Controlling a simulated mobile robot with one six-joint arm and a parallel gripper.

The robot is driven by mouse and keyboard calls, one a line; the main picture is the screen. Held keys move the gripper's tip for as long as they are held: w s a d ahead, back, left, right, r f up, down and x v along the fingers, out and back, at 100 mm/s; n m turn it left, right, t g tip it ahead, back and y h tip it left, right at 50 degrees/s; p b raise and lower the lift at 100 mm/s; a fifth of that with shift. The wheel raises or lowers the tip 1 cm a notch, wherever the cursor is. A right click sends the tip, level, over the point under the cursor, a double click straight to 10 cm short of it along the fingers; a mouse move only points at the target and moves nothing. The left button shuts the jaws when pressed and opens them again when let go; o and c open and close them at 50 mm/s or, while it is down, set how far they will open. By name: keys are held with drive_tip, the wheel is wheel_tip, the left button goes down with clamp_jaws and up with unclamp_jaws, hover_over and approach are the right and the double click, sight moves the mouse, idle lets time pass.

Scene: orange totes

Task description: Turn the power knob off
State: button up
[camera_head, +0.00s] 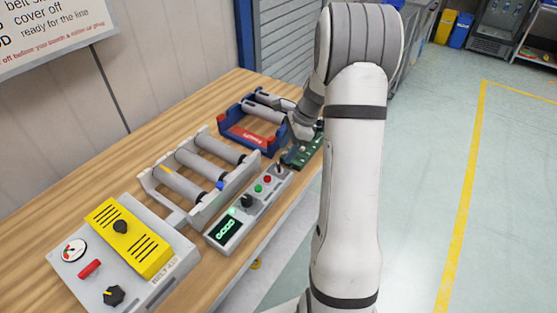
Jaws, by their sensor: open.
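Several black knobs are in view, and I cannot tell by label which is the power knob. One (114,295) with a yellow pointer mark sits at the front of the grey belt box (185,286). Another (121,226) sits on the box's yellow slotted cover. A third (247,201) is on the grey control panel (224,246), beside a lit green display and green and red buttons. My gripper (289,157) is at the panel's far end, near a small lever and a green board. It is open; its fingers are small and partly hidden, and contact is unclear.
A grey roller frame (198,208) stands behind the panel. A blue tray (228,117) with grey rollers stands farther back. The belt box also has a gauge (74,250) and a red switch (90,268). My arm covers the table's right edge. Bare wood shows at the left.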

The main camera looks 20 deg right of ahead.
sight(279, 165)
drive_tip(key=x, duration=0.6)
drive_tip(key=shift+d+f+p, duration=0.1)
drive_tip(key=shift+p, duration=0.3)
drive_tip(key=shift+c, duration=0.2)
drive_tip(key=c, duration=0.9)
drive_tip(key=shift+c, duration=0.2)
